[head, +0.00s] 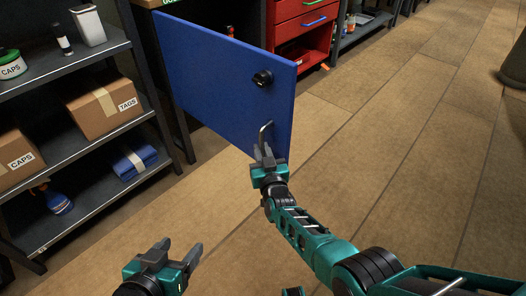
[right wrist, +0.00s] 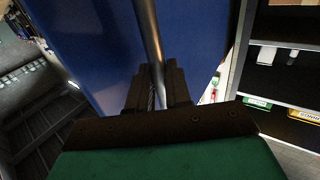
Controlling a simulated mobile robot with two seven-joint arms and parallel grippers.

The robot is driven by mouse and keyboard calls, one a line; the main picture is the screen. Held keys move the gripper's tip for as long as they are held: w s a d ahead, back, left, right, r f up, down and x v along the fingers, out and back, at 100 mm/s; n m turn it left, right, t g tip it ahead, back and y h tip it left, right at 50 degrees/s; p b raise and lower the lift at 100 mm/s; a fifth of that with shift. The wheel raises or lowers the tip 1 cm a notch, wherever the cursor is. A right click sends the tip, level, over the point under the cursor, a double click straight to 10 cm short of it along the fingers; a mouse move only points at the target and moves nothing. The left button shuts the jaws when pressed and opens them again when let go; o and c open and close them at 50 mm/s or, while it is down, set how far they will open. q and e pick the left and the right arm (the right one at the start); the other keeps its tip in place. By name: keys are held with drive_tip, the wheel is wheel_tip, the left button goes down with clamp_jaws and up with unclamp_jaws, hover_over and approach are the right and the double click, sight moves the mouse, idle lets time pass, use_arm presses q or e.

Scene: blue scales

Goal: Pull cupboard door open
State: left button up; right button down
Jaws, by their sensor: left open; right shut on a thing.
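The blue cupboard door (head: 215,75) stands swung open in the head view, with a black round knob (head: 262,78) near its free edge. A metal bar handle (head: 265,134) sits low on the door. My right gripper (head: 264,158) is shut on this handle. In the right wrist view the handle (right wrist: 149,40) runs down between the fingers of my right gripper (right wrist: 161,85), with the blue door (right wrist: 95,45) behind it. My left gripper (head: 178,254) is open and empty at the lower left of the head view, apart from the door.
A red drawer unit (head: 303,28) stands behind the door. The wooden floor (head: 400,130) at right is clear.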

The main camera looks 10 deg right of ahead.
drive_tip(key=shift+w+a+r, duration=0.15)
drive_tip(key=shift+a+r, duration=0.15)
drive_tip(key=shift+a, duration=0.35)
drive_tip(key=c, duration=1.5)
unclamp_jaws()
drive_tip(key=o, duration=0.3)
drive_tip(key=shift+w+a+f, duration=0.1)
drive_tip(key=shift+a+f, duration=0.05)
use_arm(q)
drive_tip(key=shift+w+a, duration=0.1)
drive_tip(key=shift+w, duration=0.05)
use_arm(e)
drive_tip(key=shift+o, duration=0.2)
drive_tip(key=shift+d+f, duration=0.1)
drive_tip(key=shift+d, duration=0.1)
drive_tip(key=shift+d, duration=0.15)
